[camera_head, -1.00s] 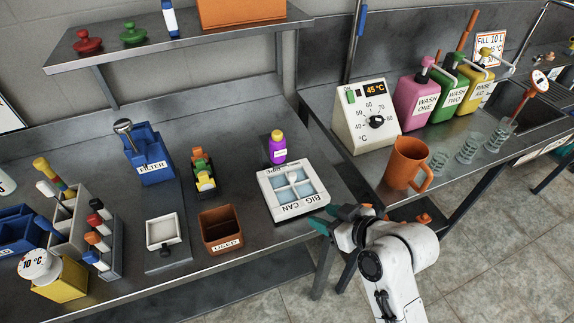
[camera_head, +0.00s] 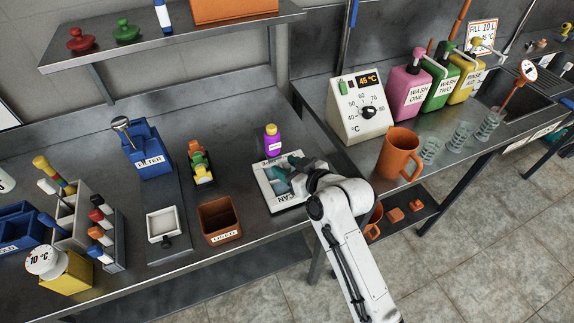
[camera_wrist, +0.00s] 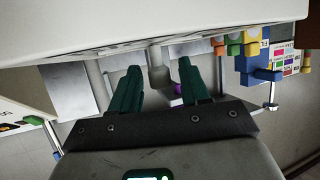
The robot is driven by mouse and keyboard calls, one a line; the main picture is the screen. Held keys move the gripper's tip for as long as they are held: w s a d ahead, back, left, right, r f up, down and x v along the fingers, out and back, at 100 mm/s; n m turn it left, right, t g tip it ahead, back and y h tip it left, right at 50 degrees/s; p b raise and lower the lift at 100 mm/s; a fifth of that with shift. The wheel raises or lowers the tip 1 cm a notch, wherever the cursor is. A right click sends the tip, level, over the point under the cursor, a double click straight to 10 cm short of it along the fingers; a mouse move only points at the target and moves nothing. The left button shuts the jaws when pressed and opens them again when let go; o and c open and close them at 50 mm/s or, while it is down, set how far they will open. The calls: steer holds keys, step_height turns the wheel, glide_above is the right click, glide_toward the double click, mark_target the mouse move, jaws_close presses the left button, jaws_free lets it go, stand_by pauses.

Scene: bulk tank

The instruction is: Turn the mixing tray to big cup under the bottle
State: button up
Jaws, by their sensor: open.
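The white mixing tray (camera_head: 264,191) lies on the metal bench, with pale blue compartments. "CAN" shows on its front side; the arm covers the rest of that label and the tray's right part. The purple bottle (camera_head: 272,142) with a yellow cap stands upright at the tray's back edge; I cannot tell whether it touches the tray. My gripper (camera_head: 286,174) is open and empty over the tray, with its green fingers apart. In the wrist view my gripper (camera_wrist: 158,75) points under a large white surface close to the camera, with a bit of purple between the fingers.
The white temperature box (camera_head: 358,108) and an orange mug (camera_head: 398,155) stand right, on the neighbouring bench. The bench is clear between the tray and the brown box.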

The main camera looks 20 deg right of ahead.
steer(key=shift+w+a+f, duration=0.1)
steer(key=shift+w, duration=0.05)
jaws_close()
stand_by(0.4)
